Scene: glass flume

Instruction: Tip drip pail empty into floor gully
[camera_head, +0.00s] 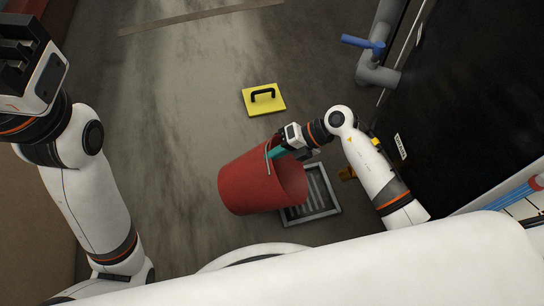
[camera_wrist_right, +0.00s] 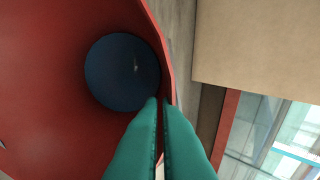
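The red drip pail (camera_head: 245,185) is tilted on its side in the head view, its mouth facing right. Its rim overlaps the left part of the floor gully (camera_head: 325,190), a square frame with a barred grate. My right gripper (camera_head: 276,153) has teal fingers shut on the pail's rim at its upper side. In the right wrist view the fingers (camera_wrist_right: 160,105) pinch the red rim. A dark blue disc (camera_wrist_right: 122,72) shows deep inside the pail; I cannot tell whether it is water or the bottom. My left gripper (camera_head: 25,60) is at the upper left, away from the pail.
A yellow plate (camera_head: 277,102) with a black handle lies on the floor beyond the pail. A grey pipe (camera_head: 378,75) with a blue lever (camera_head: 357,41) stands at the upper right, beside a dark panel (camera_head: 470,100). The floor left of the pail is clear.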

